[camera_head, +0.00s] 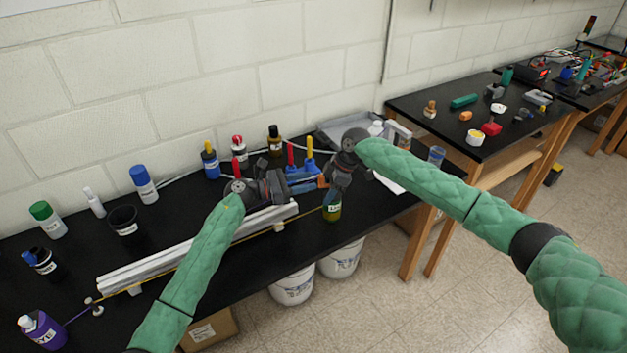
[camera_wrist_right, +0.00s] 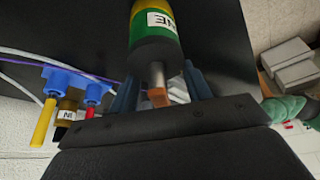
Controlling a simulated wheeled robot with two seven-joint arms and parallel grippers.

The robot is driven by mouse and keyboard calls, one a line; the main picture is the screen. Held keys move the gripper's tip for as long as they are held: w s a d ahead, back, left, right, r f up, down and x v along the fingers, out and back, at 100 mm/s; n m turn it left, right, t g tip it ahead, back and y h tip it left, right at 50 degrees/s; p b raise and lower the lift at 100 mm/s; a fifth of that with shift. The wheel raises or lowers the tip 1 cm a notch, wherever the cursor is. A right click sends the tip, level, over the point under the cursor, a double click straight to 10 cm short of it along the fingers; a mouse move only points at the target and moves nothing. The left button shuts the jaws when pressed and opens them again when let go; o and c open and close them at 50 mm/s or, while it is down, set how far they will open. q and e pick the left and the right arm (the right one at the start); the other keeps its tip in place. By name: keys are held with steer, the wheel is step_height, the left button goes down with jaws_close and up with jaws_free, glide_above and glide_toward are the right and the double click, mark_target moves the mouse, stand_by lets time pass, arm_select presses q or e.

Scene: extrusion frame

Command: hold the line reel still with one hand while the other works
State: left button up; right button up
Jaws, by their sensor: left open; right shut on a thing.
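The line reel (camera_head: 332,211) is a green and yellow cylinder with a white label, at the front edge of the black bench. In the right wrist view the reel (camera_wrist_right: 154,42) has a grey neck and an orange-brown end piece between my blue fingers. My right gripper (camera_head: 330,184) is shut on this neck end. A thin yellow line runs left from the reel along the pale metal extrusion (camera_head: 190,251). My left gripper (camera_head: 289,186) is open, above the extrusion's right end and left of the reel. Its fingertips are hard to make out.
A blue holder (camera_head: 302,176) with red and yellow handles stands behind the grippers. Several bottles and a black cup (camera_head: 124,221) stand along the back left. A purple bottle (camera_head: 42,330) is at the front left. White buckets (camera_head: 293,287) stand below the bench.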

mark_target(327, 184)
arm_select(q)
steer(key=shift+x, duration=1.45)
jaws_close()
steer(key=shift+w, duration=0.1)
steer(key=shift+w+d+m+g+h, duration=0.15)
steer(key=shift+w+m+g, duration=0.35)
steer(key=shift+m+g, duration=0.8)
steer(key=shift+w+a+m+g+h, duration=0.15)
steer(key=shift+w+m+g, duration=0.45)
steer(key=shift+g, duration=1.3)
steer(key=shift+w+d+m+g+h, duration=0.2)
steer(key=shift+w+m+g, duration=0.2)
steer(key=shift+m+g, duration=0.95)
steer(key=shift+g, duration=0.25)
